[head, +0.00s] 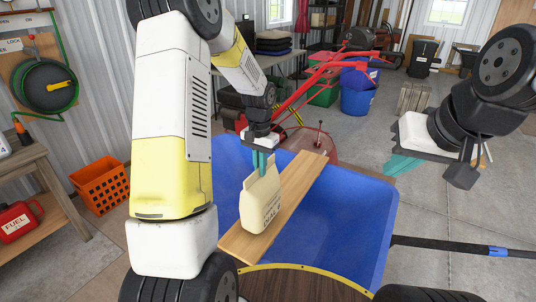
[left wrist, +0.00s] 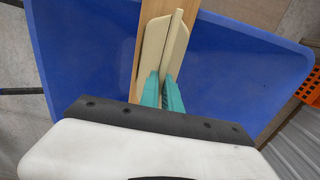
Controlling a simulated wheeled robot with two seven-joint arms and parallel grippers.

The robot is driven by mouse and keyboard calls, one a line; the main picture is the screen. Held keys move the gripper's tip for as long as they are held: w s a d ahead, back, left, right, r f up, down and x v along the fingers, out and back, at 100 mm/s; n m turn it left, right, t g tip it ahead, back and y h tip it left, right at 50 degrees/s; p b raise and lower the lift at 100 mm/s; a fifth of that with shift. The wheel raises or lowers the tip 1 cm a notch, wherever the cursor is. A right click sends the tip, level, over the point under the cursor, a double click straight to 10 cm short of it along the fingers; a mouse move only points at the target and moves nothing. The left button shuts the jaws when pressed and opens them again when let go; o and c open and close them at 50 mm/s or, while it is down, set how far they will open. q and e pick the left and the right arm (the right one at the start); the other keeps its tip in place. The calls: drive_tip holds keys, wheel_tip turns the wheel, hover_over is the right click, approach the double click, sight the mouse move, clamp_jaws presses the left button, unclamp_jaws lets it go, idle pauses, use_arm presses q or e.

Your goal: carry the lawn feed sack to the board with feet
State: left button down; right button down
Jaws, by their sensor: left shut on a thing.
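The cream lawn feed sack (head: 262,202) with dark print is upright at the wooden board (head: 305,178); whether it rests on the board or hangs just above, I cannot tell. The board lies across a blue tub-like tray (head: 345,215); its feet are hidden. My left gripper (head: 262,165) is shut on the top of the sack. In the left wrist view its teal fingers (left wrist: 162,95) pinch the sack (left wrist: 163,50), with the board (left wrist: 150,12) behind it. My right gripper (head: 405,168) is empty at the right, away from the sack; its teal fingers show only partly.
An orange crate (head: 100,185) and a red fuel can (head: 18,220) on a wooden bench stand at the left. Red machinery (head: 310,145) is behind the blue tray. A black handle (head: 450,246) sticks out to the right. Concrete floor is open at the right.

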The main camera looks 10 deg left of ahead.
use_arm(q)
drive_tip(key=shift+f, duration=0.5)
drive_tip(key=c, duration=1.6)
unclamp_jaws()
drive_tip(key=shift+o, duration=0.2)
